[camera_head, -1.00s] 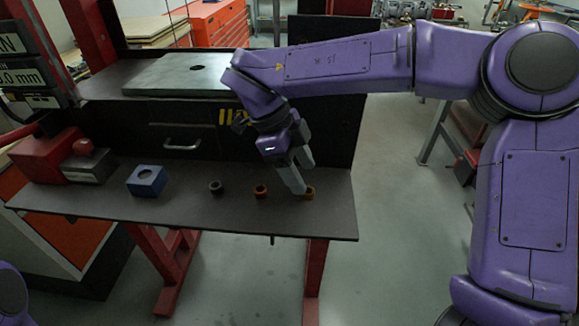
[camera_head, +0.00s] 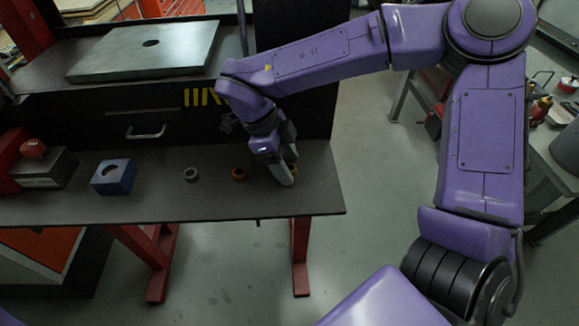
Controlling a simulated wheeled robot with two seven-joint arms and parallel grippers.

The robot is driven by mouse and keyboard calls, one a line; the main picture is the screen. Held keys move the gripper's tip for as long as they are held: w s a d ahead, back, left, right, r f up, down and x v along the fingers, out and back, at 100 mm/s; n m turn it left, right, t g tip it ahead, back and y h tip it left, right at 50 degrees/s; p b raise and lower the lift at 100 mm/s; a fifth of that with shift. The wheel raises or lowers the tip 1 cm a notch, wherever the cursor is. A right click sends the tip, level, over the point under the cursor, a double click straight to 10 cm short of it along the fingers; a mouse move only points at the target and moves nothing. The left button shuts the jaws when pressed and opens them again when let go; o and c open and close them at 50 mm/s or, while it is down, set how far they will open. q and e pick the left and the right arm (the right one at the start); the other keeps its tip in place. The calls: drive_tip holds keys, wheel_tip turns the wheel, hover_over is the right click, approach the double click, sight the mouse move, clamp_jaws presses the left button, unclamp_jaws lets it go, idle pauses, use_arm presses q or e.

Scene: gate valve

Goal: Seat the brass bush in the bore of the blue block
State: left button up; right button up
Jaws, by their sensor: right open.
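The blue block (camera_head: 122,181) sits on the dark bench shelf at the left, its round bore facing up. Three small rings stand in a row to its right: a grey one (camera_head: 191,174), an orange-brown one (camera_head: 239,174) and a yellowish-brown one (camera_head: 294,168) at the far right. The last looks most like the brass bush, but I cannot be sure. My right gripper (camera_head: 287,176) points down at this ring, open, its fingers partly hiding it. I cannot tell whether they touch it. My left gripper is out of view.
A dark box with a red knob (camera_head: 46,166) stands left of the block. The shelf's front edge (camera_head: 200,219) is close to the rings. Shelf between block and rings is clear.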

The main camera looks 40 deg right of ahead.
drive_tip(key=shift+s, duration=0.15)
drive_tip(key=shift+r, duration=0.1)
drive_tip(key=shift+c, duration=0.5)
clamp_jaws()
drive_tip(key=shift+r, duration=0.5)
drive_tip(key=s+a+r+b, duration=0.1)
drive_tip(key=s+a+r, duration=0.2)
drive_tip(key=a+r, duration=0.3)
drive_tip(key=s+a+r+b, duration=0.1)
drive_tip(key=s+a+r, duration=0.2)
drive_tip(key=a+r, duration=0.3)
drive_tip(key=shift+s+a+b, duration=0.2)
drive_tip(key=shift+s+b, duration=0.1)
drive_tip(key=shift+b, duration=0.05)
